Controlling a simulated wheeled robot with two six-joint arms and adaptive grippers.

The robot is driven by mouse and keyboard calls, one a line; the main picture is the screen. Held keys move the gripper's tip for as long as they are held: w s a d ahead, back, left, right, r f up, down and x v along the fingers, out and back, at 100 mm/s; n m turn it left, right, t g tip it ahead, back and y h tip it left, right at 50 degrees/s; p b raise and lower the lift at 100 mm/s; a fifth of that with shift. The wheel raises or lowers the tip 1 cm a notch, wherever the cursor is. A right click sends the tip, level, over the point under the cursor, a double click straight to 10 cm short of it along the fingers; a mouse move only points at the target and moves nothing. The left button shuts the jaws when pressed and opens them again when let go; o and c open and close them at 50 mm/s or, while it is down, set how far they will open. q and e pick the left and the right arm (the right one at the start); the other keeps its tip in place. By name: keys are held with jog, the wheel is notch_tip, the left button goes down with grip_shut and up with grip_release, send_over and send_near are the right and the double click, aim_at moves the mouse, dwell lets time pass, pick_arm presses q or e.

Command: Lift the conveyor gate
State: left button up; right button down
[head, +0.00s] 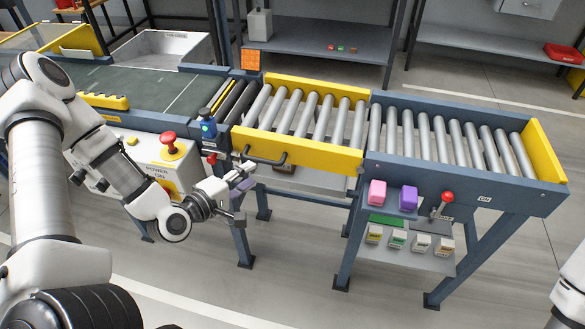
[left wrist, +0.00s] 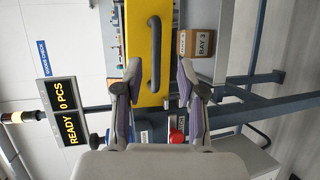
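The conveyor gate (head: 300,146) is a yellow-framed section of grey rollers, lying level between the belt on the left and the blue-framed roller section on the right. Its black bar handle (head: 266,158) is on the front yellow side. My left gripper (head: 243,188) is in front of and a little below the handle, apart from it. In the left wrist view the handle (left wrist: 155,54) shows ahead, between the two spread fingers (left wrist: 160,82). The left gripper is open and empty. My right gripper is out of view; only part of the right arm shows at the lower right edge.
A control box with a red button (head: 169,140) stands left of the gate. A blue device (head: 208,128) is near the gate's left end. A lever with a red knob (head: 447,197) and pink and purple blocks sit at right. A cardboard box (left wrist: 203,42) is below the gate.

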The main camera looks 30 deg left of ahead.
aim_at(263, 162)
pick_arm(q)
jog(key=x, duration=0.2)
jog(key=b+x, duration=0.1)
jog(key=x, duration=0.4)
jog(key=shift+w+a+r+b, duration=0.2)
jog(key=shift+w+a+b, duration=0.15)
jog(key=shift+w+b, duration=0.05)
grip_shut()
